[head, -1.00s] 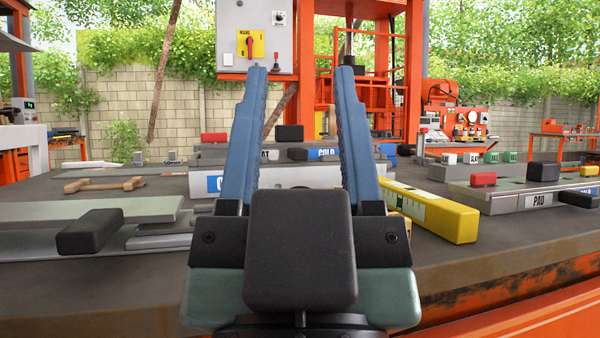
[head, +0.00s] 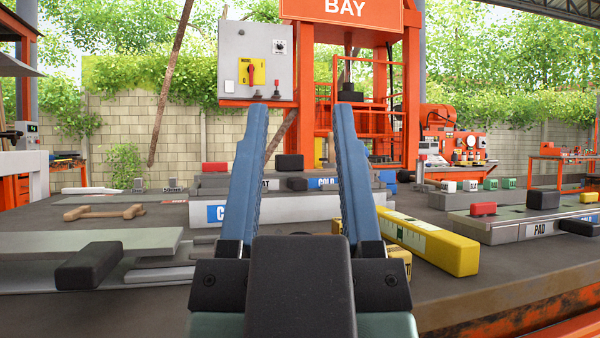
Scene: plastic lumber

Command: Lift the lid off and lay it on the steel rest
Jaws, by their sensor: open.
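My gripper (head: 305,105) is open, its two blue fingers pointing up and away with nothing between them. No part is clearly marked as the lid. Behind the fingers is a low grey unit (head: 290,208) with blue labels, one reading COLD, and dark blocks and a red block on top. My fingers hide parts of it. On the left lie flat grey-green plates (head: 85,243) with a dark block (head: 90,265) on the front edge. I cannot tell which surface is the steel rest.
A yellow level-like bar (head: 430,243) lies right of the gripper. A grey unit labelled PAD (head: 520,222) with red and black blocks stands further right. A wooden handle (head: 104,212) lies at left. An orange frame marked BAY (head: 350,12) and a grey switch box (head: 256,60) rise behind.

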